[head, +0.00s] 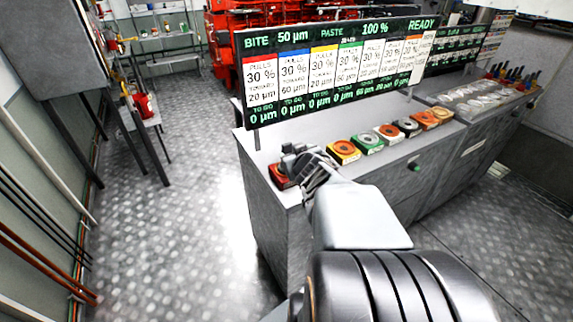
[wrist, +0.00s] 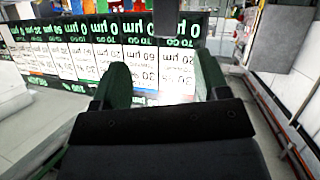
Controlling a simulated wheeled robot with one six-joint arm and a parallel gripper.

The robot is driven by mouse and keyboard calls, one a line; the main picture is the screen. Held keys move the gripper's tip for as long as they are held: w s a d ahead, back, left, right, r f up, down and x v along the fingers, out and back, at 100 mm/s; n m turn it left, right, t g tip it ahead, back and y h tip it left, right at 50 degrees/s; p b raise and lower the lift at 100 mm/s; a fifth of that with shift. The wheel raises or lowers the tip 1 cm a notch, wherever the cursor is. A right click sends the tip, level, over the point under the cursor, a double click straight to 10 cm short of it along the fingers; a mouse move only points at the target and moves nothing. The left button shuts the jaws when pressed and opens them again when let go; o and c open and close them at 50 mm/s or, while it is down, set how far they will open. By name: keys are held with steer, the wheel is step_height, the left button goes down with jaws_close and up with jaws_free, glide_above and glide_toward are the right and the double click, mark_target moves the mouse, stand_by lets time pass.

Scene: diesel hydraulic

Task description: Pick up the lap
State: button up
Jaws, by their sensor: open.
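A row of small coloured blocks with round tops stands along the bench, and which piece is the lap I cannot tell for certain. A red block (head: 279,178) is at the left end, partly covered by my gripper. A yellow block with a round orange top (head: 344,151) and a green block (head: 367,143) follow to its right. My gripper (head: 300,163) is over the bench's left end, above or beside the red block. In the wrist view my gripper (wrist: 164,85) has its two fingers apart, with no object seen between them. Dark grey shapes at the gripper hide what is behind them.
A display board (head: 340,65) stands over the back of the bench (head: 270,142); it appears upside down in the wrist view (wrist: 90,60). Further coloured blocks (head: 408,127) and a tray of pale parts (head: 478,99) lie to the right. Open floor (head: 175,215) is left of the bench.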

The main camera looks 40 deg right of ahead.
mark_target(288, 151)
steer(key=w+d+f+y+p, duration=0.1)
steer(key=w+f+t+y+p, duration=0.1)
steer(key=w+f, duration=0.1)
steer(key=w+d+f+n+t+y+p, duration=0.1)
steer(key=shift+w+d+f+y, duration=0.15)
steer(key=shift+w+d+y, duration=0.15)
steer(key=shift+w, duration=0.05)
steer(key=shift+r+x, duration=0.15)
steer(key=shift+x, duration=1.4)
steer(key=shift+r+x, duration=0.2)
steer(key=shift+x, duration=1.4)
steer(key=shift+c, duration=0.2)
steer(key=shift+d+r, duration=0.1)
steer(key=c, duration=1.2)
